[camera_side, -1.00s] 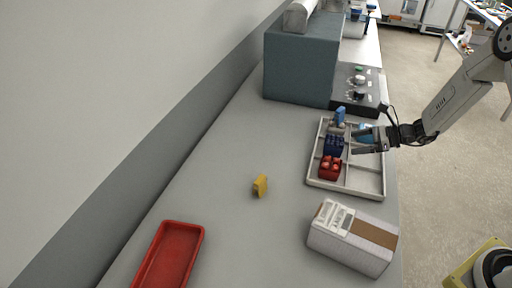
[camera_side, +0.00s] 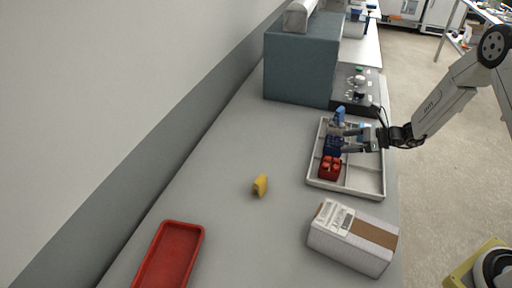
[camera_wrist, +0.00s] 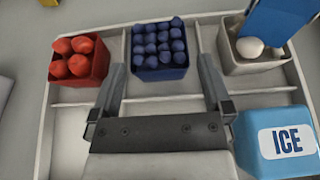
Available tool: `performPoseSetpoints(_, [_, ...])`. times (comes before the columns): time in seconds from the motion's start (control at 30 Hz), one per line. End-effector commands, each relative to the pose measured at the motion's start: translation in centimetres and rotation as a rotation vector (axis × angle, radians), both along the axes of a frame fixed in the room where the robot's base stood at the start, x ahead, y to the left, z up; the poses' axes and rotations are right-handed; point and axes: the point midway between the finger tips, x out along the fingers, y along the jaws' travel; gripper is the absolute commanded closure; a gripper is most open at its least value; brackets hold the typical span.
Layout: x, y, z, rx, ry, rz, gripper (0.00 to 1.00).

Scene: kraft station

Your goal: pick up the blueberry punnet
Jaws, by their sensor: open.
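The blueberry punnet (camera_wrist: 158,72) is a dark blue tub heaped with blue berries, standing in a compartment of the pale divided tray (camera_wrist: 150,106). In the side view the punnet (camera_side: 331,147) is partly hidden by my gripper (camera_side: 345,140). My gripper is open and empty. In the wrist view my gripper (camera_wrist: 162,62) has one finger on each side of the punnet, with a gap on both sides. I cannot tell how far down the fingertips reach.
A red punnet (camera_wrist: 78,66) stands left of the blueberries in the wrist view. A pale tub (camera_wrist: 254,66) with a white ball and blue item is right. A blue ICE box (camera_wrist: 272,140) is lower right. A carton (camera_side: 352,238), yellow item (camera_side: 260,186) and red tray (camera_side: 168,260) lie outside.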

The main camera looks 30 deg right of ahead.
Motion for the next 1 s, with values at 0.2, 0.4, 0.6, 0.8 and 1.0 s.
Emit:
performPoseSetpoints(0.2, [1.3,1.6,-1.0,0.001,0.001,0.003,0.00])
performPoseSetpoints(0.4, [2.7,2.9,-1.7,-0.001,0.002,0.002,0.00])
performPoseSetpoints(0.6, [3.0,3.2,-1.9,0.000,0.002,0.001,0.00])
performPoseSetpoints(0.8, [3.0,3.2,-1.9,-0.001,0.002,0.001,0.00])
performPoseSetpoints(1.0, [3.0,3.2,-1.9,-0.001,0.002,0.001,0.00])
